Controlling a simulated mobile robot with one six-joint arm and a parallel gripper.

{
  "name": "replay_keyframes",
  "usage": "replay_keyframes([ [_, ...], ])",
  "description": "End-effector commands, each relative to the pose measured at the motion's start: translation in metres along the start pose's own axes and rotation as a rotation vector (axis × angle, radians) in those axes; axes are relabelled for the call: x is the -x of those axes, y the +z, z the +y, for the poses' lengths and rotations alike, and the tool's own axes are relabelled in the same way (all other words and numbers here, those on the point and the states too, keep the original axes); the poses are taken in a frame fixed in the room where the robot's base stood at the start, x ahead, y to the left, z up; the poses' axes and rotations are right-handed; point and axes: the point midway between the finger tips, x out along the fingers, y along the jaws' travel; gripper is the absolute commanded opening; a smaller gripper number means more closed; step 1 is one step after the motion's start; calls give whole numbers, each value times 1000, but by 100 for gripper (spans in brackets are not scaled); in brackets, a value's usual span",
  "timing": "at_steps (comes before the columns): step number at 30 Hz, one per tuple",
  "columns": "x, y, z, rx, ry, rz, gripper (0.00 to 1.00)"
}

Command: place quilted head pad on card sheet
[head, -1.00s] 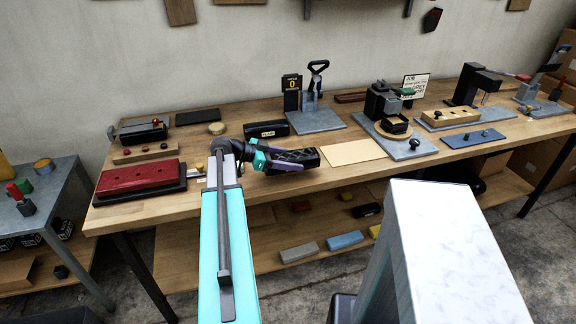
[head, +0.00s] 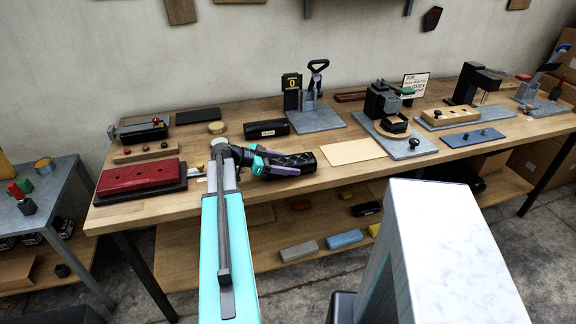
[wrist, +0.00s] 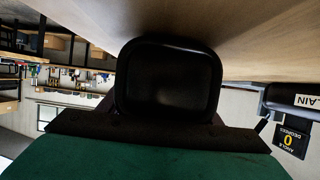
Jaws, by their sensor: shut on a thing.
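The quilted head pad (head: 297,161) is black with a stitched pattern on top. My gripper (head: 268,164) is shut on it and holds it at the front part of the bench, left of the card sheet. In the wrist view the pad (wrist: 168,78) fills the middle as a dark rounded block close to the wooden top. I cannot tell whether it touches the wood. The card sheet (head: 352,152) is a flat, pale tan rectangle with nothing on it. The pad's right end is just short of the sheet's left edge.
A black roll labelled PLAIN (head: 267,129) lies behind the pad. A grey plate with an angle fixture (head: 318,122) stands behind the card sheet. A round-based fixture (head: 394,128) stands right of it.

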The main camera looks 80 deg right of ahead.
Motion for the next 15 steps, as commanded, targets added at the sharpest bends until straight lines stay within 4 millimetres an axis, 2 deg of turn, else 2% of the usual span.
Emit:
replay_keyframes([
  [2,0,2,0,0,0,1,28],
  [3,0,2,0,1,-1,0,61],
  [6,0,2,0,1,-1,0,76],
  [15,0,1,0,1,-1,0,76],
])
